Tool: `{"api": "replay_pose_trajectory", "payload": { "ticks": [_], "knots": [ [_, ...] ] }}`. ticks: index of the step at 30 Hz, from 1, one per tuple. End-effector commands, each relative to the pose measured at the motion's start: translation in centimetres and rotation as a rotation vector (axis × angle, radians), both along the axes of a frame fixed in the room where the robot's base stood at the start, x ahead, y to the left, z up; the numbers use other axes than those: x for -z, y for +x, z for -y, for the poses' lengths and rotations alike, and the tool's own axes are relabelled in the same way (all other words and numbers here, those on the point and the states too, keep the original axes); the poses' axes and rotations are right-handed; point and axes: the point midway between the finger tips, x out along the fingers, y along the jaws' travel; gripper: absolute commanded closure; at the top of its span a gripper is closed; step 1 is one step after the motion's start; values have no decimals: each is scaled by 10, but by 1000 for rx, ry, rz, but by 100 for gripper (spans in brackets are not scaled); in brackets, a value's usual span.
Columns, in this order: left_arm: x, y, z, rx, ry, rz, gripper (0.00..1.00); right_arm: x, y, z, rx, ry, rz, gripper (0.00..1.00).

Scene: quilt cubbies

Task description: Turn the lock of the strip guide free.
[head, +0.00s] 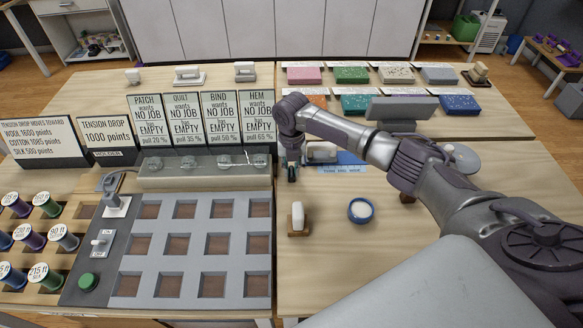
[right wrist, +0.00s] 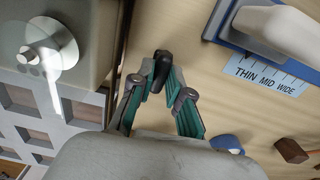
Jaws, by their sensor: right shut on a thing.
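The strip guide (head: 350,157) has a blue base, a pale block on top and a THIN MID WIDE scale; it also shows at the top right of the right wrist view (right wrist: 225,40). My right gripper (head: 292,175) points down just left of the guide. In the right wrist view its fingers (right wrist: 163,85) close around a small dark rounded piece (right wrist: 160,62), which looks to be the lock. The fingers hide much of it, so its turned position cannot be told. My left gripper is not in view.
A grey grid tray (head: 190,197) and a long grey box (head: 190,172) lie to the left. A round blue-rimmed dish (head: 361,211) and a white piece on a brown block (head: 298,216) stand in front. Sign boards (head: 203,120) stand behind. The table right of the dish is partly clear.

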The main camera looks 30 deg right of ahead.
Motion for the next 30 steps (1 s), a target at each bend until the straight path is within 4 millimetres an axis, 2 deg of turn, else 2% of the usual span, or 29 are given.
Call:
{"api": "replay_pose_trajectory", "payload": {
  "ticks": [5, 6, 10, 11, 19, 22, 26, 30],
  "knots": [
    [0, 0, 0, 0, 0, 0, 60, -1, 0, 0, -3, -1, 2, 100],
    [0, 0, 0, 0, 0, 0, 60, -1, 0, 0, -3, -1, 2, 82],
    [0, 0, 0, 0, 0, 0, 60, -1, 0, 0, -2, -1, 2, 60],
    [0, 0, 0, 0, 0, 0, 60, -1, 0, 0, -2, -1, 2, 58],
    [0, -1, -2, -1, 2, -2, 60, -1, 0, 0, 0, 0, 1, 58],
    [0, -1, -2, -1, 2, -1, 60, -6, 1, 0, 0, 0, 3, 58],
    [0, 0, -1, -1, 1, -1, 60, -26, 1, 0, -1, 1, 6, 58],
    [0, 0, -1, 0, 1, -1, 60, -57, 2, 0, -1, 0, 7, 58]
  ]
}}
